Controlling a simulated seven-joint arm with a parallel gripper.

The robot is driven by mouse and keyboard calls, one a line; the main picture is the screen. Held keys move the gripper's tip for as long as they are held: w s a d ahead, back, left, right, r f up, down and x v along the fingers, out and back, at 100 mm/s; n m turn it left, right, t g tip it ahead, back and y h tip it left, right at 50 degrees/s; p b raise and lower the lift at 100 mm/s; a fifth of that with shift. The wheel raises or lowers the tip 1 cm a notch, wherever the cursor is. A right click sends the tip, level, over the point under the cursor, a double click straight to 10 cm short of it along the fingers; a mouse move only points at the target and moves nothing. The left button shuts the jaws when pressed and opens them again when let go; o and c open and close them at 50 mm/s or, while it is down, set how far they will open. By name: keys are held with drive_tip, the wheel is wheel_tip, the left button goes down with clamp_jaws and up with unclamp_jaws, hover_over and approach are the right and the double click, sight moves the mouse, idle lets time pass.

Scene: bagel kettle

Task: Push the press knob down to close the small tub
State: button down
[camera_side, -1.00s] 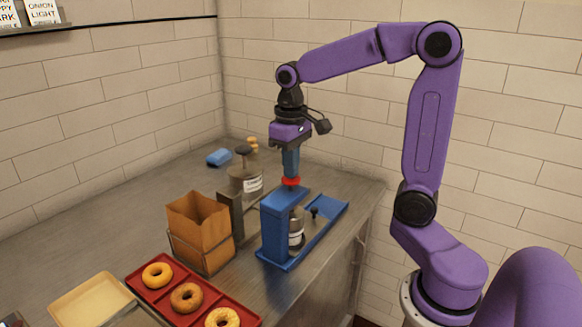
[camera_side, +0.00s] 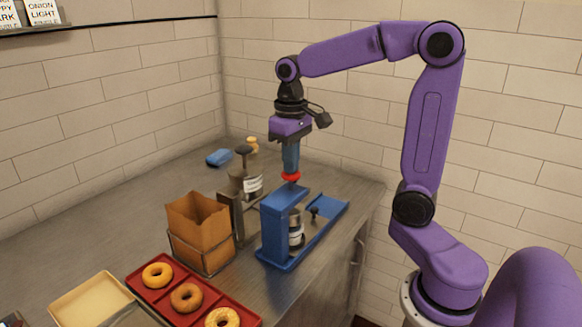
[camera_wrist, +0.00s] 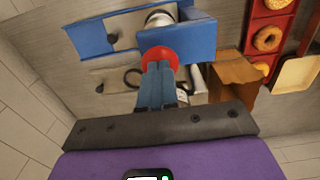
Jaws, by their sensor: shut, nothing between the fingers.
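The blue press (camera_side: 274,222) stands near the counter's right edge. Its red press knob (camera_side: 291,177) sits on top, with a short stem showing under it; it also shows in the wrist view (camera_wrist: 159,56). The small tub (camera_side: 296,235), pale with a dark band, stands upright under the press arm, partly hidden by the frame. Its top is hidden, so I cannot tell how its lid sits. My gripper (camera_side: 291,172) points down, shut and empty, with its blue fingertips at the top of the knob. I cannot tell whether they touch. It also shows in the wrist view (camera_wrist: 158,70).
A paper bag (camera_side: 200,232) in a wire holder and a labelled canister (camera_side: 240,183) stand left of the press. A red tray (camera_side: 207,299) with bagels lies in front, beside a tan tray (camera_side: 88,301). A blue item (camera_side: 219,157) lies at the back.

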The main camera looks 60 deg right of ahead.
drive_tip(key=shift+r, duration=1.45)
drive_tip(key=shift+r, duration=3)
drive_tip(key=s+a+f+n, duration=0.6)
drive_tip(key=s+a+f, duration=0.2)
drive_tip(key=s+f, duration=0.1)
drive_tip(key=s+a+f+n, duration=0.1)
drive_tip(key=s+f+n, duration=0.5)
drive_tip(key=s, duration=0.6)
drive_tip(key=shift+a+f+n, duration=0.15)
drive_tip(key=shift+f+n, duration=0.15)
drive_tip(key=shift+f, duration=0.55)
